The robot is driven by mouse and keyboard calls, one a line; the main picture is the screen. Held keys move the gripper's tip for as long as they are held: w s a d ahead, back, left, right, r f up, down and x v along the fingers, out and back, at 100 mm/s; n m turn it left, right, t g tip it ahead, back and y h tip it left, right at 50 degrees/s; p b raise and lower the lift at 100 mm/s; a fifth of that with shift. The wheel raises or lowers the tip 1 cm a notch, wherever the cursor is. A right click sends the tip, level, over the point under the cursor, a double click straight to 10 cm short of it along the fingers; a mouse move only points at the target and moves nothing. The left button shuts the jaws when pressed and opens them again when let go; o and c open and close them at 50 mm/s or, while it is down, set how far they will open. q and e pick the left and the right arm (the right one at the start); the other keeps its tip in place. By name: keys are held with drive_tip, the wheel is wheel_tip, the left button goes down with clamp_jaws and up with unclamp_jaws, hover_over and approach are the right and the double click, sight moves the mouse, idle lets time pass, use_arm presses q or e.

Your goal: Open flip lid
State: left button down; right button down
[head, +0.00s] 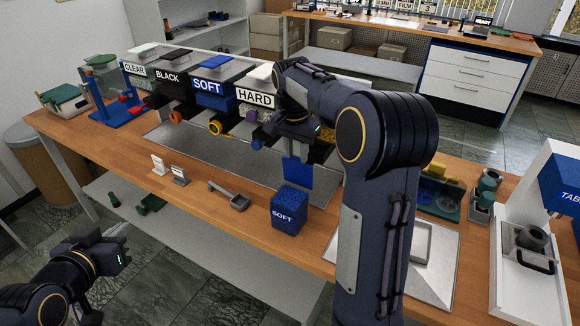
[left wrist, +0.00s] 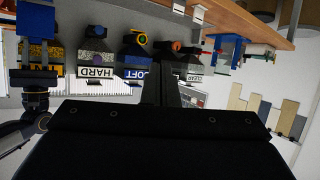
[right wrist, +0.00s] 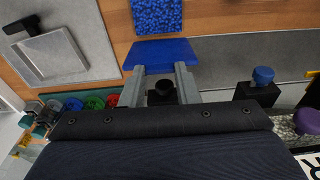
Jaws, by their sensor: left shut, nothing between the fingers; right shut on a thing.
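A blue box (head: 285,219) labelled SOFT stands on the wooden bench in the head view. Its open top shows blue granules, which also show at the top of the right wrist view (right wrist: 157,16). A flat blue lid (head: 298,173) stands roughly upright at the box's back edge; it also shows in the right wrist view (right wrist: 165,53). My right gripper (right wrist: 158,78) is shut on the lid, its fingers at the lid's two sides. In the head view my right arm partly hides that gripper. My left gripper (left wrist: 165,85) is shut and empty, off the bench's front edge.
Dispensers labelled CLEAR, BLACK, SOFT (head: 207,87) and HARD (head: 257,98) stand behind the box. A metal scoop (head: 233,198) lies to its left, with small stands (head: 180,176) further left. A white press (head: 535,240) stands at the right.

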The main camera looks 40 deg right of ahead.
use_arm(q)
drive_tip(key=d+f+m+g+h, duration=0.15)
drive_tip(key=d+m+h, duration=0.3)
drive_tip(key=d, duration=1.05)
drive_tip(key=m+g+h, duration=0.2)
drive_tip(key=h, duration=0.3)
approach(296, 159)
use_arm(e)
drive_tip(key=shift+f, duration=0.1)
use_arm(q)
drive_tip(key=x, duration=0.6)
drive_tip(key=shift+s, duration=0.1)
drive_tip(key=shift+d, duration=0.4)
